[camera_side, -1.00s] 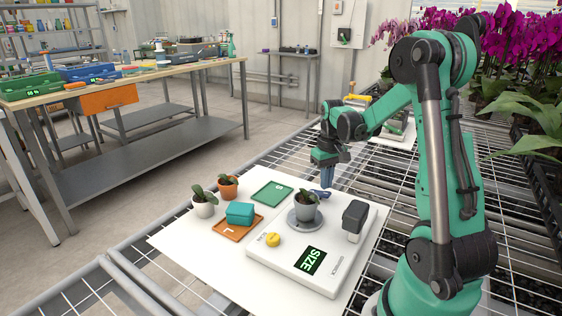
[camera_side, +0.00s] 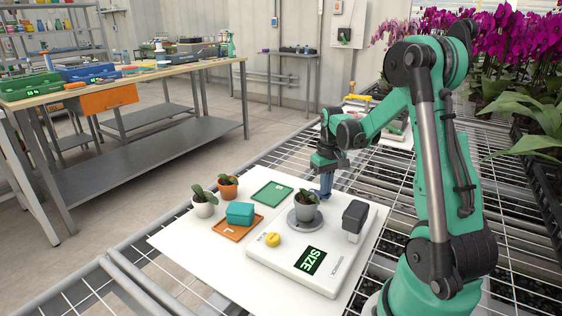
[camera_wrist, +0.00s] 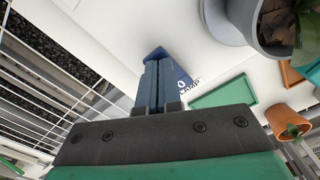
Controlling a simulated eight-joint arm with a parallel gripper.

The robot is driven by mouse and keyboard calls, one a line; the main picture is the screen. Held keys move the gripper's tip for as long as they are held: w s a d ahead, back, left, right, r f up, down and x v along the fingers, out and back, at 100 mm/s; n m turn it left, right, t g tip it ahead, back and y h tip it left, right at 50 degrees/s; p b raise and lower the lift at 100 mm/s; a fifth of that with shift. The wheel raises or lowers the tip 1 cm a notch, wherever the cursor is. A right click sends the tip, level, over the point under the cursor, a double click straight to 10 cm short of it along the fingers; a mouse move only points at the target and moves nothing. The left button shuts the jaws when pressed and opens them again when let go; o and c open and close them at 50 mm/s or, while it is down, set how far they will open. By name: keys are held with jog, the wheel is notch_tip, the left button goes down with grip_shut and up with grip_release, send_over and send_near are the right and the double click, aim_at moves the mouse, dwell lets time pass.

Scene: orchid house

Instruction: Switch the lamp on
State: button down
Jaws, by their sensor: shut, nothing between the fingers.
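A blue switch (camera_wrist: 181,75) shows in the wrist view on a white surface, with the printed word "LAMP" and a "0" beside it. My gripper (camera_wrist: 159,64) has its two blue fingers together with nothing between them. The fingertips overlap the switch and hide part of it; I cannot tell if they touch. In the side view my gripper (camera_side: 325,195) points down behind the potted plant, at the back of the white device (camera_side: 290,268). A dark block (camera_side: 355,214) stands on the device's right side. No lit lamp is discernible.
A grey-potted plant (camera_side: 306,207) stands on the device's round plate, close to my gripper. A yellow knob (camera_side: 273,240) is at the front left. A green tray (camera_side: 262,198), an orange tray (camera_side: 220,230) with a teal block (camera_side: 240,213), and two small pots lie left.

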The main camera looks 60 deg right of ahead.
jog(key=shift+f, duration=0.3)
jog(key=shift+r, duration=3.55)
jog(key=shift+a, duration=0.1)
jog(key=a+r+n+t, duration=0.1)
jog(key=a+n+t, duration=0.2)
jog(key=a, duration=0.9)
jog(key=w+a+r+n+t, duration=0.1)
jog(key=a+n+t, duration=0.2)
jog(key=a, duration=0.9)
jog(key=shift+w+r+t, duration=0.15)
jog(key=shift+r+t, duration=0.25)
jog(key=shift+t, duration=0.2)
